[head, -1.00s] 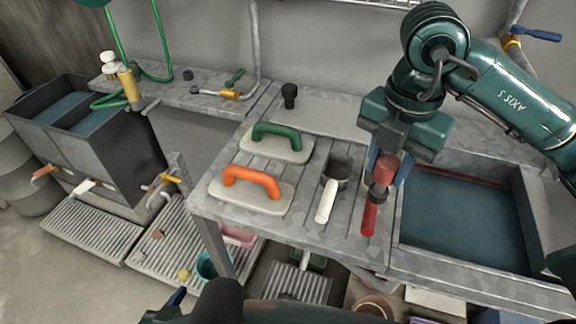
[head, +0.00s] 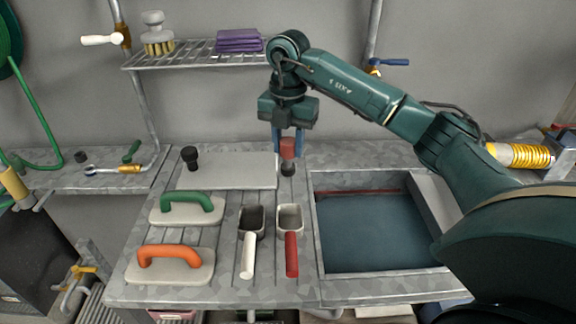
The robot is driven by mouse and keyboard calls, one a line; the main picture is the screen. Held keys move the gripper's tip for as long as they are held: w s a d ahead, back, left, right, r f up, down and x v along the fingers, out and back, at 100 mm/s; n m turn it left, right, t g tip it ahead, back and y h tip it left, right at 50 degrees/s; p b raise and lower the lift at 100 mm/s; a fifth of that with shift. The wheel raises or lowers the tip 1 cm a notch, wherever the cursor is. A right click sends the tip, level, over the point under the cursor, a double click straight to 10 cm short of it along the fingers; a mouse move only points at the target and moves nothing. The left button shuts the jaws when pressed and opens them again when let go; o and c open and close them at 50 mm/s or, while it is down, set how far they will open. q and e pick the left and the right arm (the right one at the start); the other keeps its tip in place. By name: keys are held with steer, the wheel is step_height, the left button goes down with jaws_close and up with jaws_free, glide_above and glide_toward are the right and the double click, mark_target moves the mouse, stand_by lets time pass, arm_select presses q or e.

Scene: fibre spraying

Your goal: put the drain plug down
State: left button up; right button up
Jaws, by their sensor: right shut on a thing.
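The drain plug (head: 288,150) has a red-brown upper part and a dark lower end. My right gripper (head: 289,142) is shut on its red part, blue fingers on either side, and holds it upright. The plug is just right of the pale board (head: 226,171), at the back of the grey slatted bench (head: 225,278). I cannot tell whether its dark end touches the bench. My left gripper is out of view.
A green-handled float (head: 187,208), an orange-handled float (head: 170,263) and two scoops with white (head: 248,257) and red (head: 292,255) handles lie on the bench. A black knobbed tool (head: 190,157) stands on the board. A water-filled basin (head: 375,235) is at right.

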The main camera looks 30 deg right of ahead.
mark_target(289, 167)
steer(key=f, duration=0.6)
steer(key=shift+s+f, duration=0.2)
steer(key=shift+f, duration=0.1)
steer(key=shift+a+f, duration=0.1)
steer(key=shift+f, duration=0.05)
steer(key=shift+f, duration=0.2)
steer(key=o, duration=1)
